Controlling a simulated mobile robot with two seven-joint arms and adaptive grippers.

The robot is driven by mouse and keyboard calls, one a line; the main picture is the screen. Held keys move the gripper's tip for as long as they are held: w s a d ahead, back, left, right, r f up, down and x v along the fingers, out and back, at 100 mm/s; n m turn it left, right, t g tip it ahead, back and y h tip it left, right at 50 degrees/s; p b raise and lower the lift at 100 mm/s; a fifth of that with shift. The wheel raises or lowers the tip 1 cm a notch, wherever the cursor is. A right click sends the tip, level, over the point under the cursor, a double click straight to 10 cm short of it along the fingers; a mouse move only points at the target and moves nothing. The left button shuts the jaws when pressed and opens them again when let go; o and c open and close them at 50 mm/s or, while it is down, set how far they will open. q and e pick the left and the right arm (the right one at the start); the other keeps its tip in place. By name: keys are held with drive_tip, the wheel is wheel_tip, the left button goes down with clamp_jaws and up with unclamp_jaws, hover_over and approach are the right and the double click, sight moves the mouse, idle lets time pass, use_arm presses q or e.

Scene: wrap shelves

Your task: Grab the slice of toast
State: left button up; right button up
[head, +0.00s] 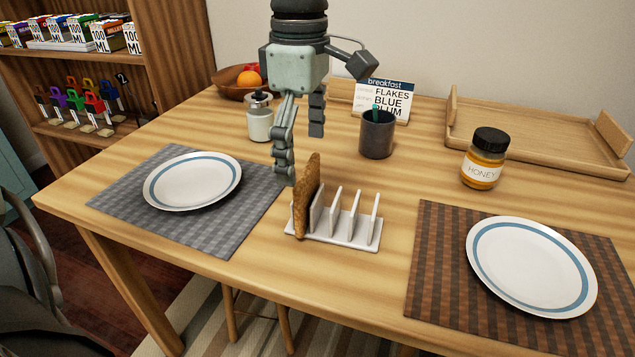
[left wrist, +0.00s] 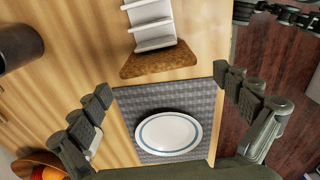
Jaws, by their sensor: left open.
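The slice of toast (head: 307,200) stands upright in the left end slot of the white toast rack (head: 345,236), whose other slots are empty. My left gripper (head: 300,150) hangs from above, just behind and above the toast, with its fingers spread apart and nothing between them. In the left wrist view the toast (left wrist: 158,60) shows as a brown edge at the end of the white rack (left wrist: 150,25). It lies ahead between the open fingers of my left gripper (left wrist: 162,82), apart from both.
A plate (head: 193,181) on a grey mat lies left of the rack; another plate (head: 531,266) lies on a brown mat at right. A dark mug (head: 377,138), glass dispenser (head: 259,120), honey jar (head: 484,160), fruit bowl (head: 230,84) and wooden tray (head: 540,140) stand behind.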

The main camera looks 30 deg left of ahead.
sight(308, 192)
use_arm(q)
drive_tip(key=f, duration=0.7)
drive_tip(key=shift+w+d+f+p, duration=0.15)
drive_tip(key=shift+d+p, duration=0.05)
drive_tip(key=shift+p, duration=0.1)
drive_tip(key=c, duration=0.8)
